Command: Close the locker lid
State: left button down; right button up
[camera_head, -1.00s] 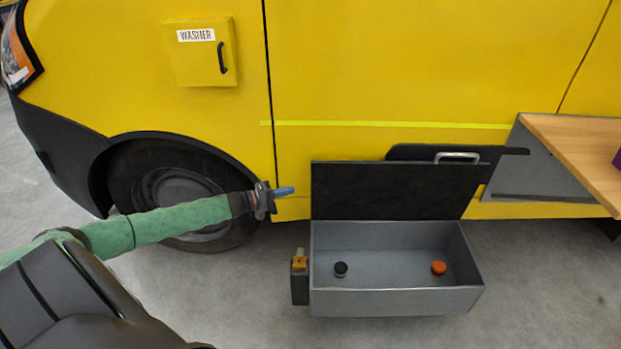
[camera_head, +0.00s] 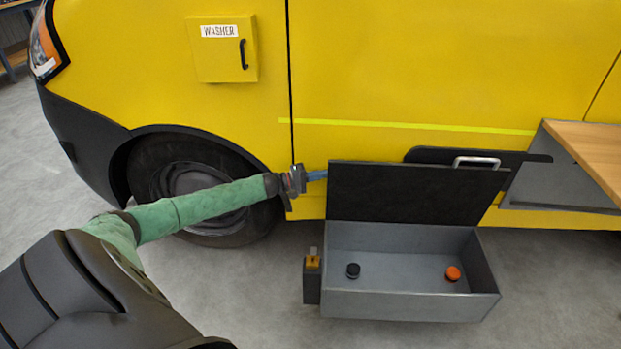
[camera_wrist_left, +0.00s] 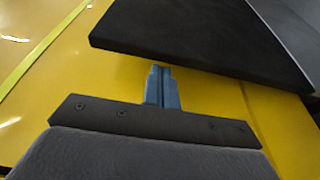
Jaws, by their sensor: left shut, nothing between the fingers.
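The grey locker (camera_head: 400,305) stands low in front of the yellow vehicle, with its dark lid (camera_head: 415,194) raised upright at the back. A black round item (camera_head: 353,271) and an orange round item (camera_head: 453,273) lie inside it. My left gripper (camera_head: 318,175) is shut and empty, its blue fingers at the upper left edge of the lid. In the left wrist view the fingers (camera_wrist_left: 161,88) point toward the dark lid (camera_wrist_left: 205,38), just below its edge. I cannot tell whether they touch. My right gripper is not in view.
A small dark box with a yellow part (camera_head: 312,264) is fixed at the locker's left side. A dark panel with a pale handle (camera_head: 477,161) is behind the lid. A wooden bench (camera_head: 590,155) stands at right, a wheel (camera_head: 190,185) at left.

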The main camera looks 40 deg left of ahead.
aim_at(317, 259)
pick_arm(q)
jog(key=shift+w+d, duration=0.25)
jog(key=shift+w, duration=0.1)
